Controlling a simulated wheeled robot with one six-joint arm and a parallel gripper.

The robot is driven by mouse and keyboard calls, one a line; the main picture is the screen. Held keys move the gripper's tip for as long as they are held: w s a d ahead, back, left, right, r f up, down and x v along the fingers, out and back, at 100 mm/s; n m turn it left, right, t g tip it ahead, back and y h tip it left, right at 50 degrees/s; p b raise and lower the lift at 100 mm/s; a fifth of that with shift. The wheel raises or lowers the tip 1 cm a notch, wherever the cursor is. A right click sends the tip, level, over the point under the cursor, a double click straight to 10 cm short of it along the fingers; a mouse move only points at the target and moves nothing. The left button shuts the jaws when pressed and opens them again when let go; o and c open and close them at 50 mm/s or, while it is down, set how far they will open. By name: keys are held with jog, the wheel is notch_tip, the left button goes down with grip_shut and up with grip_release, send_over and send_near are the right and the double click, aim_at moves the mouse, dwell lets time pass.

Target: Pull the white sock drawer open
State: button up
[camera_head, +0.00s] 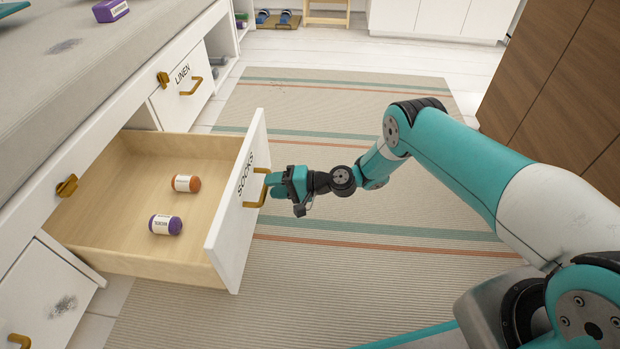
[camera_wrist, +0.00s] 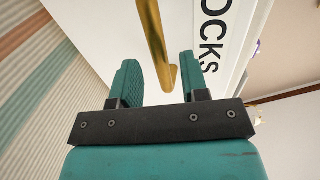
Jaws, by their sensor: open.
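The white drawer (camera_head: 238,200) marked SOCKS stands well out from the desk, with its wooden inside showing. An orange rolled item (camera_head: 186,183) and a purple rolled item (camera_head: 165,224) lie in it. Its brass handle (camera_head: 256,192) is on the front. My gripper (camera_head: 277,184) is at the handle, outside the drawer front. In the wrist view the gripper (camera_wrist: 160,85) is open, with the brass handle (camera_wrist: 152,40) between and beyond its fingers. Whether a finger touches the handle I cannot tell.
A shut LINEN drawer (camera_head: 182,87) is behind, and another white front (camera_head: 40,290) is nearer. A purple box (camera_head: 110,10) lies on the desktop. The striped rug (camera_head: 330,270) is clear. A brown cabinet (camera_head: 560,80) stands at right.

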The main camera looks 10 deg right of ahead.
jog(key=p+v, duration=0.5)
jog(key=v, duration=0.9)
jog(key=shift+d, duration=0.2)
jog(key=shift+s+r, duration=0.1)
jog(key=shift+r, duration=0.05)
jog(key=s+a+r+n+g+h+p, duration=0.1)
jog(key=a+r+n+g+h+p, duration=0.15)
jog(key=r, duration=0.85)
jog(key=s+a+r+n+g+h+p, duration=0.1)
jog(key=s+a+r+n, duration=0.15)
jog(key=r, duration=0.85)
jog(key=a+r+n+g+h+p, duration=0.1)
jog(key=r+n+g+h, duration=0.15)
jog(key=r, duration=0.75)
jog(key=s+d+r+n+t+h+p, duration=0.1)
jog(key=s+d+r+n+h+p, duration=0.1)
jog(key=s+r, duration=0.8)
jog(key=s+d+r+n+h+p, duration=0.1)
jog(key=s+d+r+h+p, duration=0.35)
jog(key=s, duration=1.05)
notch_tip(320, 180, up, 40)
jog(key=a+y+p, duration=0.1)
jog(key=p, duration=3.4)
jog(key=shift+a+f+y, duration=0.15)
jog(key=shift+a+y, duration=0.2)
